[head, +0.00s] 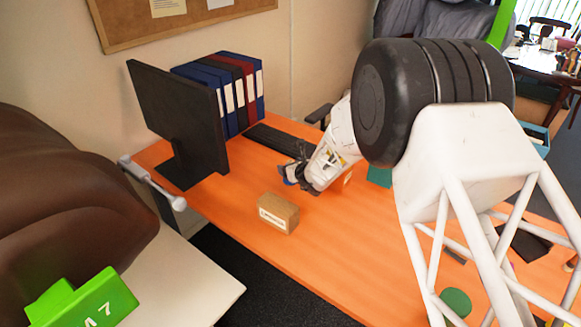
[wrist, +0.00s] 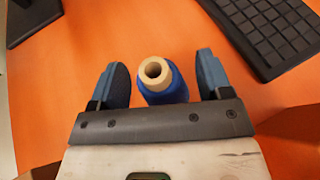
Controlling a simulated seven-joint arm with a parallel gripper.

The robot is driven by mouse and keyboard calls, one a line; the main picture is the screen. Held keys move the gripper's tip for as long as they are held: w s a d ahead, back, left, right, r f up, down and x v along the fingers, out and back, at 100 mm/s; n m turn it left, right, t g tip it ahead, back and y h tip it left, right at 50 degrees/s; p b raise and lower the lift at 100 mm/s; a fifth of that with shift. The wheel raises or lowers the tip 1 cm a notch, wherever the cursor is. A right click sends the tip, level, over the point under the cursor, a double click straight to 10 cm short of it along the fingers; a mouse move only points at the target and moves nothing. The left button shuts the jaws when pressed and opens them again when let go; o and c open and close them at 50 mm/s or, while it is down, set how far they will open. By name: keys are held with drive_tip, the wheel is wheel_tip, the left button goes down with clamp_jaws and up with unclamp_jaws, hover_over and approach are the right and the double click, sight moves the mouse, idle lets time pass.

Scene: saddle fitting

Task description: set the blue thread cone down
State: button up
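The blue thread cone (wrist: 172,90) shows in the wrist view between the two fingers of my gripper (wrist: 162,64). Its pale hollow core end faces the camera. A strip of orange desk shows on each side of the cone, so the fingers are open and apart from it. The cone's base is hidden, and I cannot tell for sure that it rests on the desk.
A cardboard box (head: 278,213) with a label stands just in front of my gripper. A monitor (head: 180,125), several binders (head: 225,95) and a keyboard (head: 275,140) are behind and left. The keyboard also shows in the wrist view (wrist: 265,35). Desk left of the box is clear.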

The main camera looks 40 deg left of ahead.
drive_tip(key=shift+r, duration=0.15)
drive_tip(key=shift+d, duration=0.2)
drive_tip(key=v, duration=1.1)
drive_tip(key=shift+s+d+r, duration=0.15)
drive_tip(key=shift+s+d, duration=0.05)
drive_tip(key=shift+d, duration=0.05)
idle(0.5)
idle(0.5)
